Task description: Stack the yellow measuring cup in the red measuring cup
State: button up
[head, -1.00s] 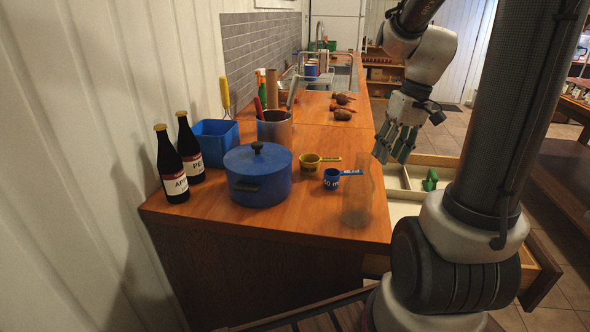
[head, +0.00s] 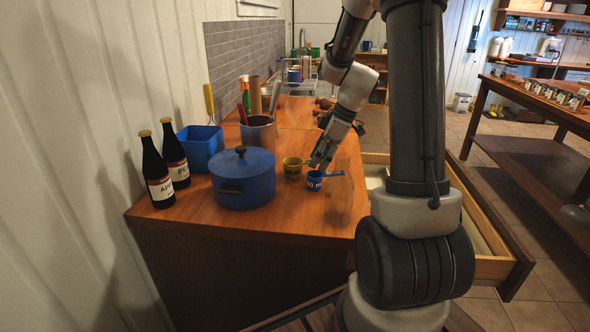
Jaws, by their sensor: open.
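The yellow measuring cup (head: 292,169) stands on the wooden counter, right of the blue pot, with its handle pointing right toward my gripper. A blue measuring cup (head: 314,182) with white lettering stands just in front of it, its handle also to the right. My gripper (head: 321,163) is open and points down, close above the handles of these two cups. Its fingers hide part of the yellow cup's handle, and I cannot tell whether they touch it. I see no red measuring cup in this view.
A blue lidded pot (head: 243,179) stands left of the cups. A clear glass (head: 341,203) stands near the counter's right edge. Two dark bottles (head: 157,177), a blue bin (head: 201,146) and a metal utensil canister (head: 258,134) stand farther left and behind. An open drawer (head: 492,266) juts out right.

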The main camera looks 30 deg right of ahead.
jog(key=shift+x, duration=0.8)
grip_shut()
jog(key=shift+r, duration=0.1)
